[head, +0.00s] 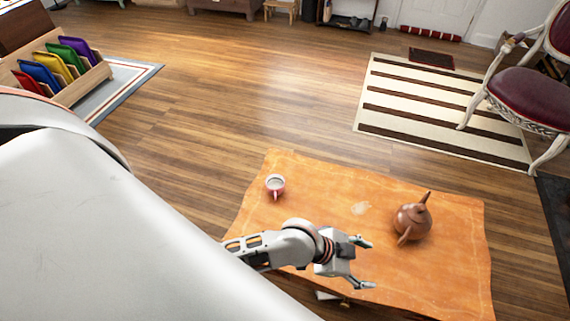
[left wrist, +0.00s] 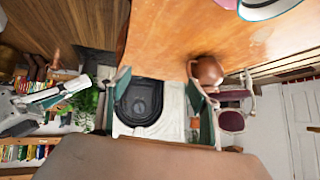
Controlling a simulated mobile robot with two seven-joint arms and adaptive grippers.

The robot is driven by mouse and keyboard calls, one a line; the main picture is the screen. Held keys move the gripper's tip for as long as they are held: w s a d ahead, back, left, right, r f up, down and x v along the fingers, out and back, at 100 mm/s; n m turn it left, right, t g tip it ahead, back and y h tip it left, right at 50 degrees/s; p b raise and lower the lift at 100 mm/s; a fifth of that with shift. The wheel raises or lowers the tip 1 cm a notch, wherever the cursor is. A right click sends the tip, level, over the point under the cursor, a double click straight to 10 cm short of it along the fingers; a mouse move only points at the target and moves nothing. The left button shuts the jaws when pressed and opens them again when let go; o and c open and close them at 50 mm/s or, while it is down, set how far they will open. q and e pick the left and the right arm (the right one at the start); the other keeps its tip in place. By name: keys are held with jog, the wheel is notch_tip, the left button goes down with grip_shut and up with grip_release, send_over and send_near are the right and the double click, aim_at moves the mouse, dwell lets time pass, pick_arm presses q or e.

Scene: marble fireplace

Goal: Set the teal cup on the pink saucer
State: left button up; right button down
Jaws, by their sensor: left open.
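A small cup with a pink side and handle and a pale inside (head: 275,184) stands upright near the left edge of an orange table. I cannot make out a separate saucer or a teal cup in the head view. In the left wrist view, a white form with a teal edge (left wrist: 265,9) and a bit of pink beside it are cut off at the top; I cannot tell what they are. My left gripper (head: 368,264) is open and empty over the table's front part, right of and nearer than the cup. Its fingers also show in the left wrist view (left wrist: 162,92).
A brown teapot (head: 412,221) stands on the right half of the orange table (head: 325,180), beyond and right of my gripper. The tabletop between cup and teapot is clear but for a pale mark. A chair (head: 532,95) stands beyond the table at right.

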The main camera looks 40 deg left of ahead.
pick_arm(q)
jog(key=s+a+f+n+t+y, duration=0.1)
jog(key=s+a+n, duration=0.3)
jog(key=a, duration=0.5)
jog(key=s+a+f+n+t+y, duration=0.2)
jog(key=s+a+n+t+y, duration=0.1)
jog(key=a, duration=0.7)
jog(key=shift+s+a+n+t+y, duration=0.3)
jog(key=shift+s+n+t+y, duration=0.15)
jog(key=shift+s, duration=0.45)
pick_arm(e)
jog(key=shift+s+a+f, duration=0.1)
jog(key=shift+s+f, duration=0.05)
jog(key=shift+s, duration=0.25)
pick_arm(q)
jog(key=shift+f, duration=0.1)
